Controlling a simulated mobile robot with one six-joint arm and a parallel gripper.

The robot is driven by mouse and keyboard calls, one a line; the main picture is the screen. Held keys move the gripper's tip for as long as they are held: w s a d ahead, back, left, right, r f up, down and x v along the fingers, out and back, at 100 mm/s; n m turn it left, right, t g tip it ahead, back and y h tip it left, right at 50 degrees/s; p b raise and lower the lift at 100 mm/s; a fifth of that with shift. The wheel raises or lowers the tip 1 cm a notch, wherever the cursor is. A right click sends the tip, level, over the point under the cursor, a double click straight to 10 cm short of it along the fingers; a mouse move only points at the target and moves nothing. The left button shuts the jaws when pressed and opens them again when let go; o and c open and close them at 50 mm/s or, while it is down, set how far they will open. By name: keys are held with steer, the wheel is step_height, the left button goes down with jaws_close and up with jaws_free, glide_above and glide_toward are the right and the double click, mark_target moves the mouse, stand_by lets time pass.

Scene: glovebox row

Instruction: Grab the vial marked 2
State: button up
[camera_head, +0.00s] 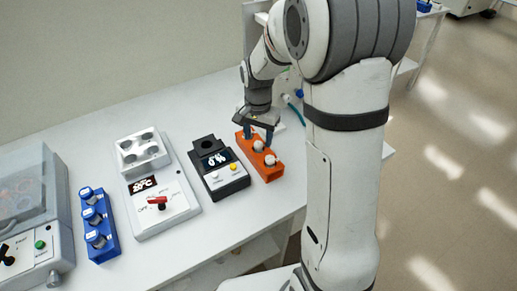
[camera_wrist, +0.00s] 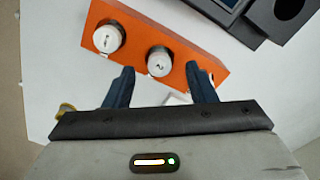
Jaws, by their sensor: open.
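An orange rack (camera_head: 264,167) stands on the bench, and it also shows in the wrist view (camera_wrist: 185,50). It holds two white-capped vials. The vial whose cap mark looks like a 2 (camera_wrist: 159,62) sits in the rack between my fingertips in the wrist view. In the head view it appears to be the vial (camera_head: 258,146) nearer my gripper. The other vial (camera_wrist: 108,38) stands to its left in the wrist view; its mark is hard to read. My gripper (camera_wrist: 160,70) is open and empty, above the rack's far end in the head view (camera_head: 259,134).
A dark device with a display (camera_head: 217,165) stands close left of the rack. Farther left are a white unit with a red knob (camera_head: 160,200), a blue rack (camera_head: 105,240) and a clear-lidded machine (camera_head: 30,215). The bench's right edge is near the rack.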

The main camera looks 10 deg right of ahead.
mark_target(258, 150)
steer(key=shift+f, duration=1.25)
steer(key=shift+c, duration=0.5)
steer(key=c, duration=1)
steer(key=shift+o, duration=0.2)
